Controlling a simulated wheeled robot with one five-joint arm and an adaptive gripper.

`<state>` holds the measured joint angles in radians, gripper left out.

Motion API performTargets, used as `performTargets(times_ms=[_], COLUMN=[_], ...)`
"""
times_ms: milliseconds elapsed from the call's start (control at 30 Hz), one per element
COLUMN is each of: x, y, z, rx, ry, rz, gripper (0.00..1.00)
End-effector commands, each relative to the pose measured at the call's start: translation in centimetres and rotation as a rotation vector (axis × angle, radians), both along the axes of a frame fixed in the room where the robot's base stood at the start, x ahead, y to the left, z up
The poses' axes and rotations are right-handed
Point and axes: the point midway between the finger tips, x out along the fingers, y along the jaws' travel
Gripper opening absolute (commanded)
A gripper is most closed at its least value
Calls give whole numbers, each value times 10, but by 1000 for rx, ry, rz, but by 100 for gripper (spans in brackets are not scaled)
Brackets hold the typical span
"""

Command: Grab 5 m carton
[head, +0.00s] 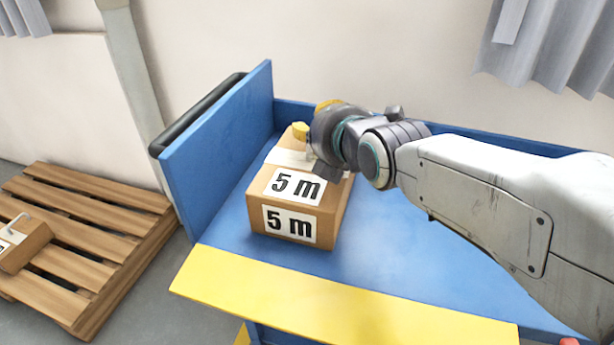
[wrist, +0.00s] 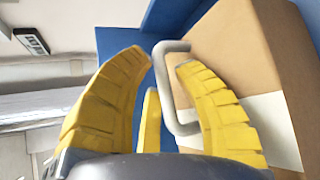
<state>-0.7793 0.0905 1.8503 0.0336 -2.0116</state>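The 5 m carton (head: 283,212) is a brown box with white "5 m" labels on its top and front. It stands upright on the blue cart bed (head: 385,255) near the left side wall. My gripper (head: 313,118) is over the carton's rear part, with its yellow fingers spread. In the wrist view my gripper (wrist: 163,60) is open around the carton's grey handle (wrist: 168,88). The handle's long bar lies between the fingers, and the right fingertip appears inside the loop. The carton's side (wrist: 230,50) fills the right of that view. In the head view my gripper mostly hides the handle.
The cart's blue side wall (head: 220,150) rises close to the carton's left. A yellow edge (head: 330,308) runs along the cart's front. The bed to the right is clear under my arm. Another handled carton (head: 22,245) sits on a wooden pallet (head: 95,235) at left.

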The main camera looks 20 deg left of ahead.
Motion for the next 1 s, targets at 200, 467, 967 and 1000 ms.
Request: performTargets(times_ms=[200,467,967,1000], x=[0,0,0,0], y=[0,0,0,0], z=[0,0,2,2], rx=[0,0,4,4], ry=[0,0,-3,-3], rz=[0,0,0,0], gripper=[21,0,0,0])
